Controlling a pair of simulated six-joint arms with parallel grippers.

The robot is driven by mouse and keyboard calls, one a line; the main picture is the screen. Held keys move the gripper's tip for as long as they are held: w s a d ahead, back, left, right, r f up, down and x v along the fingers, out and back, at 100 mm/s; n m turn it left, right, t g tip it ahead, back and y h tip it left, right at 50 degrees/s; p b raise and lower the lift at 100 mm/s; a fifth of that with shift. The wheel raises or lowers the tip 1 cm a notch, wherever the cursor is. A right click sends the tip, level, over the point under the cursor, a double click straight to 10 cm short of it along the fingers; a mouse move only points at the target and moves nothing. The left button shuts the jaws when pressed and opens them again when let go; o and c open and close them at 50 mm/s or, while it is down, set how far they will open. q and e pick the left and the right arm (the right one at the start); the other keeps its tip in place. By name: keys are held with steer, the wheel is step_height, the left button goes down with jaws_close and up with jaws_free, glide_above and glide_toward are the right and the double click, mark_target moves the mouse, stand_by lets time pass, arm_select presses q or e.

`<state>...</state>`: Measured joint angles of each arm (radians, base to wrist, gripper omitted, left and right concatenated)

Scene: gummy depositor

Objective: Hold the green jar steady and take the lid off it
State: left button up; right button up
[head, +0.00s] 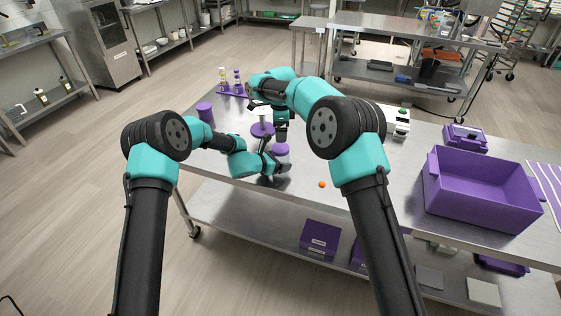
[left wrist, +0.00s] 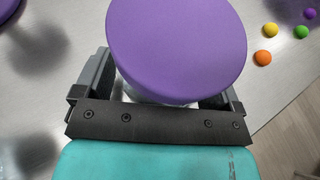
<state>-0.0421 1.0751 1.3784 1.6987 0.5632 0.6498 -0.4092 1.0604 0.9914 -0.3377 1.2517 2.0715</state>
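A jar with a purple lid (head: 281,149) stands on the steel table; the lid also fills the top middle of the left wrist view (left wrist: 177,42). The lid is on. A strip of pale, clear jar body (left wrist: 155,97) shows below it; I see no green on the jar. My left gripper (head: 277,167) is low at the jar, with a finger on each side of its body, and appears shut on it. My right gripper (head: 282,130) points down just behind and above the jar, apart from the lid. Its fingers are too small to tell whether they are open.
Small balls, including an orange one (left wrist: 263,57), lie to the right. A large purple bin (head: 480,190) and a white device (head: 397,122) are farther right.

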mark_target(280, 147)
arm_select(q)
steer(key=c, duration=1.4)
steer(key=shift+c, duration=0.5)
arm_select(e)
steer(key=shift+n, duration=0.5)
steer(key=n, duration=0.3)
steer(key=shift+n, duration=0.3)
steer(key=shift+f, duration=0.1)
steer(key=shift+f, duration=3.95)
steer(key=shift+c, duration=0.3)
steer(key=c, duration=0.9)
steer(key=shift+n, duration=1.7)
